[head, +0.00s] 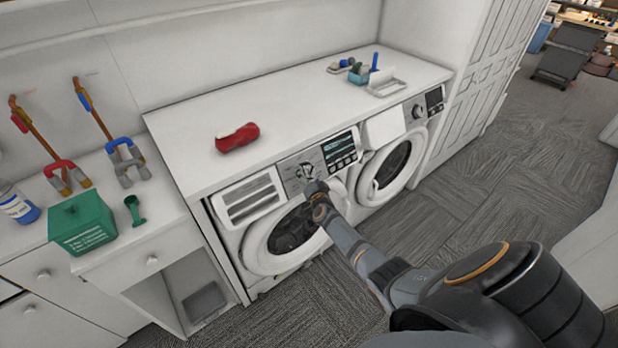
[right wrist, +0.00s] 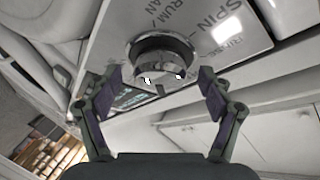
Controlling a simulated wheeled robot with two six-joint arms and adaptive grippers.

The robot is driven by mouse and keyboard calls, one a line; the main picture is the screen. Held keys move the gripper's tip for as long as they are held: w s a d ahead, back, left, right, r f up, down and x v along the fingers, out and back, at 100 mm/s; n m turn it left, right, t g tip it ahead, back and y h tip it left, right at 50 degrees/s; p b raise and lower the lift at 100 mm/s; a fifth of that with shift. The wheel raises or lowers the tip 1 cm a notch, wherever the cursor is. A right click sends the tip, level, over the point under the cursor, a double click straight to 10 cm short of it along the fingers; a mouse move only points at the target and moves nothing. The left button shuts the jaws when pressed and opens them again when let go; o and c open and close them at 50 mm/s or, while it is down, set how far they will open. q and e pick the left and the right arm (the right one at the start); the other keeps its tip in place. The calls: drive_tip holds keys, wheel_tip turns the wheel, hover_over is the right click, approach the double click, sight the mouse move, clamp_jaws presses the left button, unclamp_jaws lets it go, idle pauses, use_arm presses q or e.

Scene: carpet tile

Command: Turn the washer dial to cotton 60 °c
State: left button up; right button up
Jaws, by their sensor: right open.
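The washer (head: 257,243) is the left of two white front-loading machines under the counter. Its dial (right wrist: 162,65) shows in the right wrist view as a round metallic knob on a grey panel with printed words, of which "SPIN" and part of "RUM" are readable. In the head view the dial (head: 305,171) is partly hidden by my right gripper (head: 313,184). In the right wrist view my right gripper (right wrist: 160,88) is open, with one finger on each side of the dial and gaps visible. The dial's setting cannot be read. My left gripper is not in view.
A second machine (head: 376,187) stands to the right. The counter above (head: 290,110) holds a red object (head: 237,137) and a white tray (head: 386,87) with small items nearby. A green box (head: 82,222) stands on the left cabinet. Carpet (head: 430,190) is open in front.

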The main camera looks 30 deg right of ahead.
drive_tip(key=shift+s, duration=0.1)
drive_tip(key=v, duration=1.2)
drive_tip(key=shift+f, duration=0.1)
